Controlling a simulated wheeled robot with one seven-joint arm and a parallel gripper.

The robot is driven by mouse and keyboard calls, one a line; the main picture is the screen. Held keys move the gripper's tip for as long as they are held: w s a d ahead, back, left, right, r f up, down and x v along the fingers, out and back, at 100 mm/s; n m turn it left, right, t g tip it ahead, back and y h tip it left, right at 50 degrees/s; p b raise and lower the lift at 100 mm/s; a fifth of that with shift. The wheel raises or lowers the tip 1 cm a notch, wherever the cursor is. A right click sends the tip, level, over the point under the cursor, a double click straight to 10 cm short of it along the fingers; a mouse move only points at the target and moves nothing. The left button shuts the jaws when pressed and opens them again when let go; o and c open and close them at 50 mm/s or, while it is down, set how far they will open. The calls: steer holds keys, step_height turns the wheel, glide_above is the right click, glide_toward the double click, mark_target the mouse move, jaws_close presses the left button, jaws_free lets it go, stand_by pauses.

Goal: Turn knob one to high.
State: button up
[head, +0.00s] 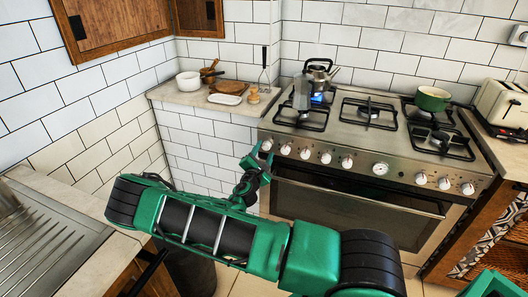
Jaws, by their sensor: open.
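The stove (370,135) has a row of white-and-red knobs along its front panel. The leftmost knob (266,145) is right beside my gripper (260,160), which is open at the panel's left end. I cannot tell whether the fingers touch the knob. More knobs follow to the right, such as the second knob (285,149) and third knob (305,154). No knob numbers are readable, and the knobs' exact angles are too small to tell. A blue flame (319,98) burns on the back left burner. The front left burner (300,118) shows no clear flame.
A green pot (433,99) is at back right. An oven handle (358,197) runs below the knobs. A counter with dishes (190,95) stands left, a toaster (502,104) right.

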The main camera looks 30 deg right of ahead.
steer(key=shift+x, duration=0.85)
steer(key=c, duration=1.1)
steer(key=shift+m, duration=0.7)
steer(key=o, duration=1.1)
steer(key=v, duration=1)
steer(key=shift+s+a+f, duration=0.15)
steer(key=shift+s+a, duration=0.15)
